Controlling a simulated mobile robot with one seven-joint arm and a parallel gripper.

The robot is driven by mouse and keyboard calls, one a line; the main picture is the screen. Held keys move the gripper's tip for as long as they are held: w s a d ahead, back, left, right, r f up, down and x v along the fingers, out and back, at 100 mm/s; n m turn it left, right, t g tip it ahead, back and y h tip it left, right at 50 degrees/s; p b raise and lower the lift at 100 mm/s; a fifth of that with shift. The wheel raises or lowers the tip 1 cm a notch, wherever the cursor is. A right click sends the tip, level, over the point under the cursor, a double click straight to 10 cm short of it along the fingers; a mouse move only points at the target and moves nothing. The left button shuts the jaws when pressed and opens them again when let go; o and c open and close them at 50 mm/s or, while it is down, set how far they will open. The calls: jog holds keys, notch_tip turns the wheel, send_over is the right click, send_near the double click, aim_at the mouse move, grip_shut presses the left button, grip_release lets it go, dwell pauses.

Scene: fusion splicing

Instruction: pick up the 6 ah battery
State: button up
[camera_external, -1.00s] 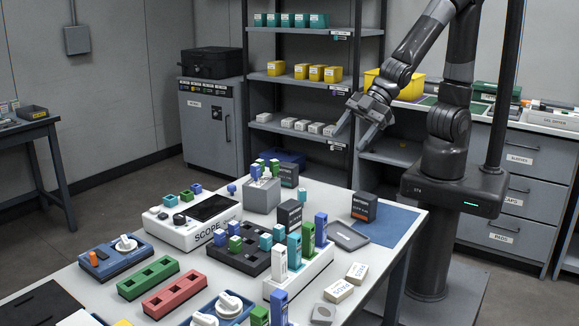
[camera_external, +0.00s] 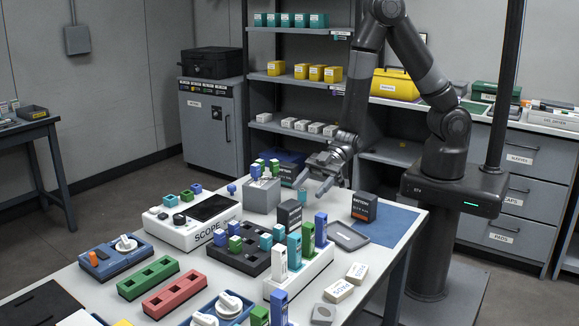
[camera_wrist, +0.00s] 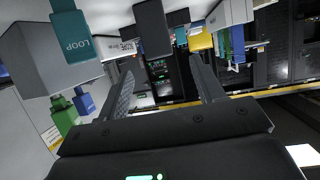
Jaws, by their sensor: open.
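Dark battery boxes stand on the table in the external view. One with an orange stripe (camera_external: 364,207) is at the right by the blue mat, and another (camera_external: 290,214) stands left of it. Their ratings are too small to read, so I cannot tell which is 6 Ah. My gripper (camera_external: 314,187) is open and empty, pointing down-left above the table's back part, behind these boxes. The wrist view shows my gripper's parted fingers (camera_wrist: 165,78) with nothing held between them. A dark block (camera_wrist: 152,28) shows beyond them, its label not visible.
A grey block (camera_external: 262,196) with small coloured pieces stands left of my gripper. A flat grey case (camera_external: 346,236) and a white rack (camera_external: 300,276) lie nearer. The blue mat (camera_external: 397,220) has free room.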

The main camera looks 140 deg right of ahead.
aim_at(282, 217)
jog(key=x, duration=0.9)
jog(key=shift+w+d+f, duration=0.15)
jog(key=shift+w, duration=0.2)
jog(key=c, duration=1.2)
jog(key=shift+c, duration=0.2)
